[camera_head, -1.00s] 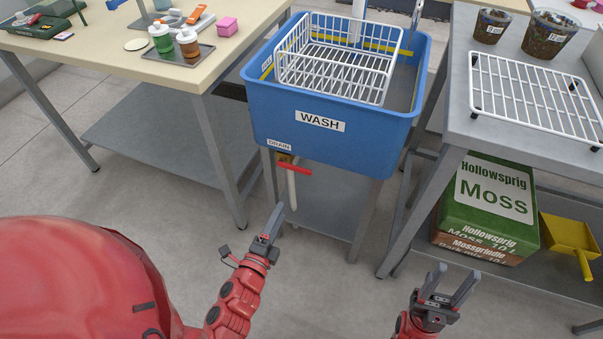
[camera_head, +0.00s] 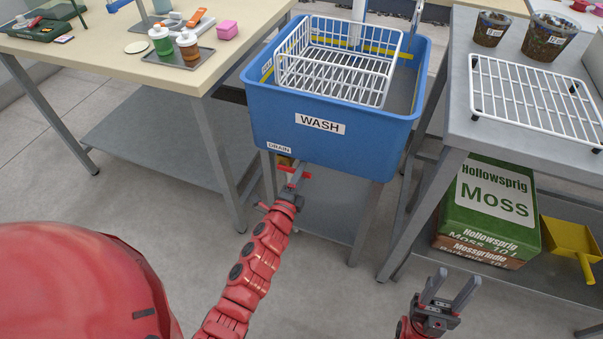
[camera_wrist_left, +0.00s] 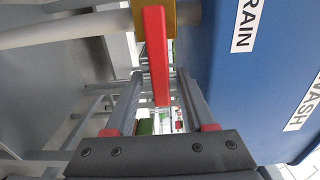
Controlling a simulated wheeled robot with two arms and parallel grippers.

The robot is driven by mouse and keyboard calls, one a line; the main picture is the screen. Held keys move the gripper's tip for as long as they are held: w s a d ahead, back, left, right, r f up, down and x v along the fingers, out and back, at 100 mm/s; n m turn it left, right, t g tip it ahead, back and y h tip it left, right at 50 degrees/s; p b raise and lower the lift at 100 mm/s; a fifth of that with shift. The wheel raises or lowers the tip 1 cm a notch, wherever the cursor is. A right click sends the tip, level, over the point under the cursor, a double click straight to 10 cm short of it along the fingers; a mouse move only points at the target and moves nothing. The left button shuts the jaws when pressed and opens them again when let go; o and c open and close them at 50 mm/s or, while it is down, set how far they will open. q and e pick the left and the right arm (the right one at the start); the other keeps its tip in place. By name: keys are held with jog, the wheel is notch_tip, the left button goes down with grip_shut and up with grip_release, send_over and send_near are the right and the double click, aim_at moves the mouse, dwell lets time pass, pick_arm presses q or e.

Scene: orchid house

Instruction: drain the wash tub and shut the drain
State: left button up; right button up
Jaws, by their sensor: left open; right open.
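The blue wash tub (camera_head: 385,135) stands on a grey frame, labelled WASH and DRAIN. A white wire basket (camera_head: 335,65) sits in it; the tub's inside looks grey at the right and I cannot tell the water level. Under the DRAIN label is the drain valve with a red lever (camera_wrist_left: 156,50), a yellow body (camera_wrist_left: 185,12) and a pale pipe (camera_wrist_left: 70,30). My left gripper (camera_head: 299,172) is open at the lever, partly hiding it. In the left wrist view the lever shows between the fingers; contact cannot be told. My right gripper (camera_head: 453,288) is open and empty over the floor.
A table (camera_head: 110,55) with bottles on a tray (camera_head: 190,57) stands left. A grey bench (camera_head: 460,120) with a white rack (camera_head: 530,95) and pots stands right, a moss bag (camera_head: 487,210) and yellow scoop (camera_head: 570,245) below. The floor in front is clear.

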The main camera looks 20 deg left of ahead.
pick_arm(q)
grip_shut()
dwell(0.3)
dwell(1.2)
